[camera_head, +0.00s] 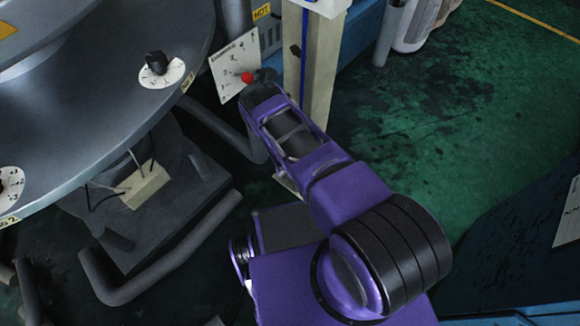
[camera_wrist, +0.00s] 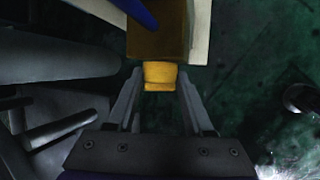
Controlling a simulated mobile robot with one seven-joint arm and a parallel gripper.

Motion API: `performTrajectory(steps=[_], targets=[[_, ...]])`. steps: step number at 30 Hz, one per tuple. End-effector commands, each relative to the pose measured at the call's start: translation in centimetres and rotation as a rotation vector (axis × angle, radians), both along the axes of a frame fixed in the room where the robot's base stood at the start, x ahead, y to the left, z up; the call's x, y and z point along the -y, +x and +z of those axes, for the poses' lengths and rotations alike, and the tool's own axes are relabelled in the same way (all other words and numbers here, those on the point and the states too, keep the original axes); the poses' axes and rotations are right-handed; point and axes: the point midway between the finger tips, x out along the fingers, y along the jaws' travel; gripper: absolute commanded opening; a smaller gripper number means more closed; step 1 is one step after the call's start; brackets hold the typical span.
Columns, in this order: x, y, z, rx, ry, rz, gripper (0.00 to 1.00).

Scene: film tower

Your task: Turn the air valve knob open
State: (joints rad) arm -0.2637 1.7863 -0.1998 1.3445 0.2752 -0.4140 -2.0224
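A yellow knob-like piece (camera_wrist: 160,77) sticks out of a brown box (camera_wrist: 158,38) in the wrist view; I take it for the air valve knob. My gripper (camera_wrist: 160,84) is open, with one finger on each side of the yellow piece. A narrow gap shows beside each fingertip, and I cannot tell how deep the piece sits between them. In the head view my gripper (camera_head: 259,89) is at the pale post, and its body hides the yellow piece and the brown box there.
A white marked plate (camera_head: 235,62) and a red ball-shaped piece (camera_head: 247,78) are close to my gripper. The pale post (camera_head: 321,65) with a blue strip stands just right. A round grey machine table (camera_head: 95,90) with dials fills the left. Green floor (camera_head: 440,115) is open at right.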

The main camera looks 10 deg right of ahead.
Motion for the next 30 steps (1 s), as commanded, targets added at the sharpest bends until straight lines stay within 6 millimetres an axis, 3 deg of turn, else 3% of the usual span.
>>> performTrajectory(steps=[1, 5, 30], targets=[[-0.03, 0.05, 0.03, 0.001, 0.000, 0.000, 0.21], [-0.04, 0.06, 0.04, 0.001, 0.000, 0.000, 0.00], [0.31, -0.19, -0.14, 0.328, 0.236, -0.001, 0.00]])
